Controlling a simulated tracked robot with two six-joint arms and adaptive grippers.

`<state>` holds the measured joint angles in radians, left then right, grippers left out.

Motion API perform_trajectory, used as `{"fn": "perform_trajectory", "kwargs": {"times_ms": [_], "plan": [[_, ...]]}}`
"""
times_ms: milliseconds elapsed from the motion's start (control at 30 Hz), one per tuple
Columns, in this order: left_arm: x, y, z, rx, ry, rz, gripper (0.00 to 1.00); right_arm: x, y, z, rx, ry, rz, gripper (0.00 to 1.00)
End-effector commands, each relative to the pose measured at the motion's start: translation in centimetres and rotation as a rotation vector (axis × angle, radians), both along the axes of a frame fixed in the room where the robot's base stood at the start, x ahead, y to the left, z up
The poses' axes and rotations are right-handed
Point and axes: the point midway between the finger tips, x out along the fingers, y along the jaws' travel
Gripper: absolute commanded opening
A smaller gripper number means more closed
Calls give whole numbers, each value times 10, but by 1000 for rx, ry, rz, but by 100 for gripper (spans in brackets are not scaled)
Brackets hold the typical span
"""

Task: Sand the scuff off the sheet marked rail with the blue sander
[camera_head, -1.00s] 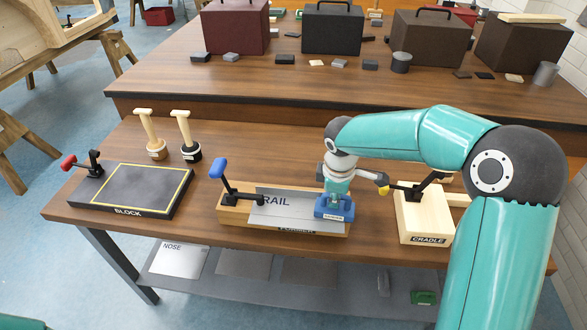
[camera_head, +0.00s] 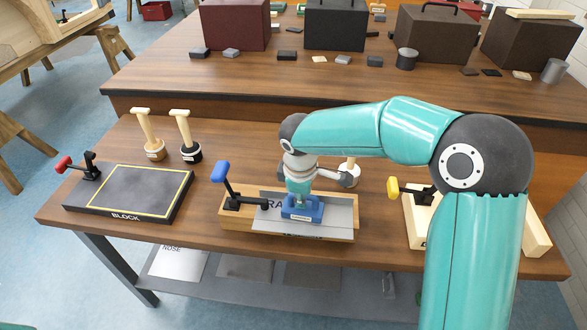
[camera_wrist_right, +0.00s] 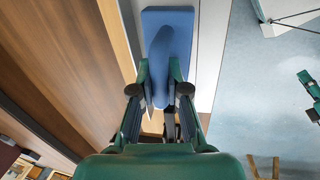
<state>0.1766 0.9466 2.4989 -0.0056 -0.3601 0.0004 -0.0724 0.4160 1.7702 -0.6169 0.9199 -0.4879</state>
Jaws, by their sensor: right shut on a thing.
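The metal sheet marked rail (camera_head: 335,213) lies on the wooden former (camera_head: 238,220) at the middle of the bench, beside the blue-handled clamp (camera_head: 220,172). The blue sander (camera_head: 302,209) rests on the sheet and covers part of its lettering. My right gripper (camera_head: 300,195) is shut on the sander's handle from above. In the right wrist view the sander (camera_wrist_right: 168,30) shows between the fingers of my right gripper (camera_wrist_right: 160,85). I cannot make out the scuff; the sander or arm may hide it. My left gripper is out of view.
The block (camera_head: 130,192) with a red-handled clamp lies at the left. Two pale-handled tools (camera_head: 150,140) stand behind it. The cradle (camera_head: 415,215) with a yellow-handled clamp is at the right, partly hidden by my arm. More sheets (camera_head: 178,263) lie on the lower shelf.

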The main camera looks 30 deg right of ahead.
Motion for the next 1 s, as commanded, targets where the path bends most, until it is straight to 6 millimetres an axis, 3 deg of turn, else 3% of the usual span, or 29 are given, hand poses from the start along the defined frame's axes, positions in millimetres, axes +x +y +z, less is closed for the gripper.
{"fn": "perform_trajectory", "kwargs": {"times_ms": [100,233,800,1000], "plan": [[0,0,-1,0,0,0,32,0,8,-1,0,1,-3,0],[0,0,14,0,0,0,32,0,6,25,2,-5,-6,0],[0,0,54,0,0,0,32,-1,4,76,2,-1,-10,0],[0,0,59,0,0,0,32,-1,4,83,1,0,-10,0]]}}
